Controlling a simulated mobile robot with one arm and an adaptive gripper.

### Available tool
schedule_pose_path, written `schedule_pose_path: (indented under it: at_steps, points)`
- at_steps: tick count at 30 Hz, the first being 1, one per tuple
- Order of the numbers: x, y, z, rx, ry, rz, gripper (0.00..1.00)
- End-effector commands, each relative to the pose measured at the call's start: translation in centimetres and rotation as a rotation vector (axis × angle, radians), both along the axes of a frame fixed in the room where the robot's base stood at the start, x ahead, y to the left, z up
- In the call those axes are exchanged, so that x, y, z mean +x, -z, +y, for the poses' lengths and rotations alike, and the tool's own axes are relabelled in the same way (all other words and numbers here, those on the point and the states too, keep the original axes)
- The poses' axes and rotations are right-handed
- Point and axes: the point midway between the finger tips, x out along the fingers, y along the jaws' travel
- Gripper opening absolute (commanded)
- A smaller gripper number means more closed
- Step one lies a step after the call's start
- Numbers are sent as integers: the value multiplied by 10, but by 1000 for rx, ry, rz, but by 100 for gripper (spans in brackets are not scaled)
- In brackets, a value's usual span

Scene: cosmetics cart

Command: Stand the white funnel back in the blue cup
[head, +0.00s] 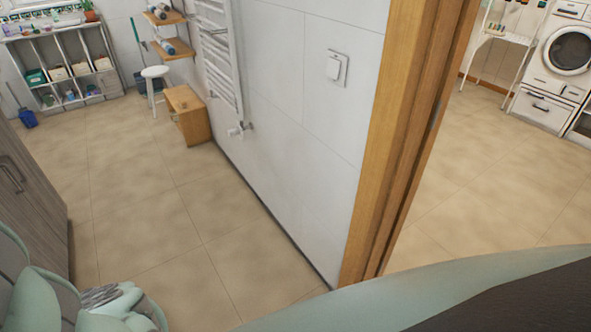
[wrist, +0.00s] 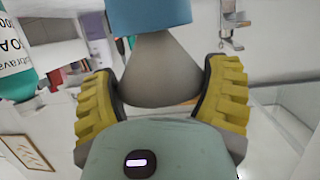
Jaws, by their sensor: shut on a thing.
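The white funnel (wrist: 160,80), greyish in the wrist view, sits between the two yellow-padded fingers of my gripper (wrist: 164,98). My gripper is shut on it. Its wide end faces my palm and it narrows away from me. The blue cup (wrist: 150,14) shows at the top edge of the wrist view, just beyond the funnel's narrow end and mostly cut off. I cannot tell whether the narrow end is inside the cup or only in front of it. I cannot make out the funnel or cup in the head view.
A green labelled bottle (wrist: 14,62) stands at the left of the wrist view. The head view shows a white wall with a wooden door frame (head: 385,150), a wooden bench (head: 187,115), a stool (head: 155,85), shelves (head: 62,68) and a washing machine (head: 568,50). Tiled floor between is clear.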

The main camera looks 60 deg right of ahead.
Motion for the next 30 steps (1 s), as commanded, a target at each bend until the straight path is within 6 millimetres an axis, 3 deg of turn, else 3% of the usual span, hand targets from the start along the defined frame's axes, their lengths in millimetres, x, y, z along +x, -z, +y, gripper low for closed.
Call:
schedule_pose_path:
  at_steps: [30]
  points:
    - [1, 19, -1, 2, 4, -3, 50]
